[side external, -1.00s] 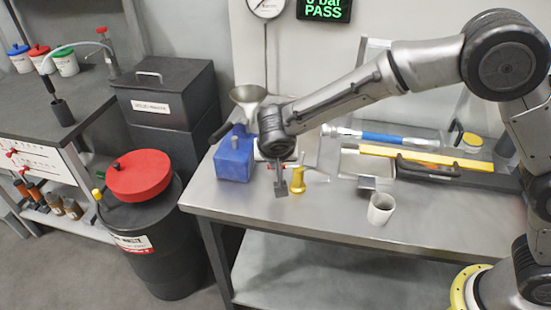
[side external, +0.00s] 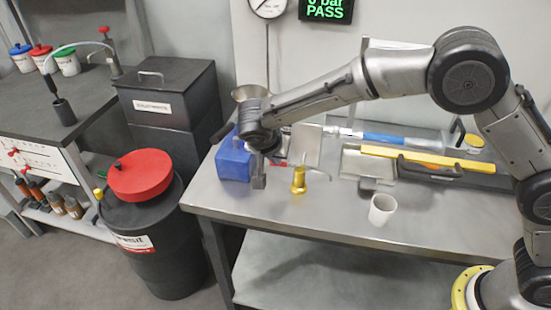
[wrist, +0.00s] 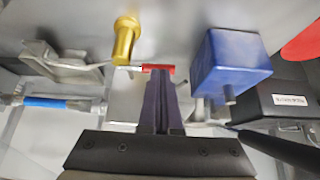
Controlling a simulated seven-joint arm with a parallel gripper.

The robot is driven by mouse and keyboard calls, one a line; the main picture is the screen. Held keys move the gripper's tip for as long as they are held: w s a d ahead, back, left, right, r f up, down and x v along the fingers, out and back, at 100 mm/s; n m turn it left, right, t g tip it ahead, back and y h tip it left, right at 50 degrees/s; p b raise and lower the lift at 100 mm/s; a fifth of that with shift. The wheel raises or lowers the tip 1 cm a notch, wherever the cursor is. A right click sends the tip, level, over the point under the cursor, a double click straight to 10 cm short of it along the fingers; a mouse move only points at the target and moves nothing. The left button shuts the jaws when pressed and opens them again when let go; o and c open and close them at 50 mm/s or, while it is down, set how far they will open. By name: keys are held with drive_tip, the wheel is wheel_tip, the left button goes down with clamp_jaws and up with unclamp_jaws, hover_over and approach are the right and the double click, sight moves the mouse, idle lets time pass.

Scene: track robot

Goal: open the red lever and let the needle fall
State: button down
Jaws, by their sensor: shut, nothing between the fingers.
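The red lever (side external: 281,163) shows as a small red strip between the blue block and the brass fitting, partly hidden by my arm. In the wrist view the red lever (wrist: 159,68) lies across the picture just at my fingertips. I cannot tell whether they touch. My gripper (side external: 259,184) is shut and empty, pointing down in front of the blue block; its fingers also show in the wrist view (wrist: 160,76). The round gauge (side external: 268,6) is on the wall, cut off at the top, so its needle cannot be read.
A blue block (side external: 232,162) stands left of my gripper, and a brass fitting (side external: 299,181) stands to the right. A white cup (side external: 382,209) is near the table's front edge. A tray with a yellow bar (side external: 425,155) lies further right. A wall display (side external: 326,10) reads PASS.

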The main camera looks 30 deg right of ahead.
drive_tip(key=shift+s+f, duration=0.1)
drive_tip(key=shift+s, duration=0.05)
drive_tip(key=shift+s+a, duration=0.2)
drive_tip(key=shift+s, duration=0.5)
